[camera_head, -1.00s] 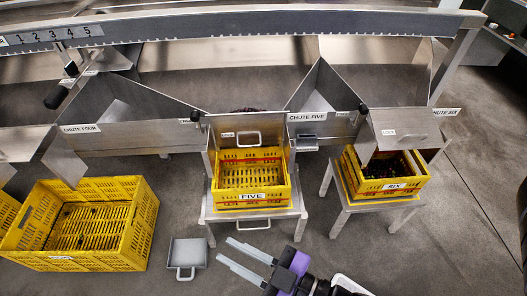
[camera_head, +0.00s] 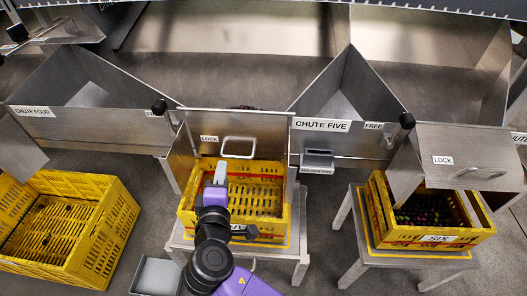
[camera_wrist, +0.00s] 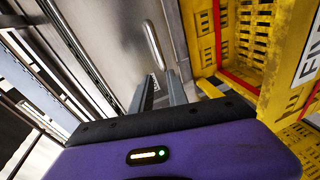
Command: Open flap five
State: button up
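Flap five (camera_head: 262,127) is a grey metal plate standing near upright behind the yellow crate marked FIVE. It has a pale loop handle (camera_head: 238,147) and a LOCK label (camera_head: 209,139). My gripper (camera_head: 220,167) is over the left part of the crate, below the handle in the head view. In the wrist view my gripper (camera_wrist: 158,86) has its two fingers apart with nothing between them. The handle (camera_wrist: 153,45) shows ahead of the fingertips, apart from them, on the plate (camera_wrist: 120,50). My arm hides part of the crate.
Crate FIVE (camera_head: 278,235) sits on a metal stand. The CHUTE FIVE wall (camera_head: 345,145) is to its right, with a small grey box (camera_head: 318,158). Crate SIX (camera_head: 400,235) holds dark fruit.

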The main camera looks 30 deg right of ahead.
aim_at(240, 158)
jog(key=shift+g+h, duration=0.6)
jog(key=shift+h, duration=0.2)
jog(key=shift+w+d+f+b, duration=0.45)
jog(key=shift+w+d, duration=0.3)
jog(key=shift+d, duration=0.5)
jog(key=shift+w+d+f+b, duration=0.4)
jog(key=shift+w+d, duration=0.4)
jog(key=shift+d, duration=0.45)
jog(key=shift+w+d+f+b, duration=0.3)
jog(key=shift+w+d+b, duration=0.35)
jog(key=shift+d, duration=0.6)
jog(key=shift+w, duration=0.1)
grip_shut()
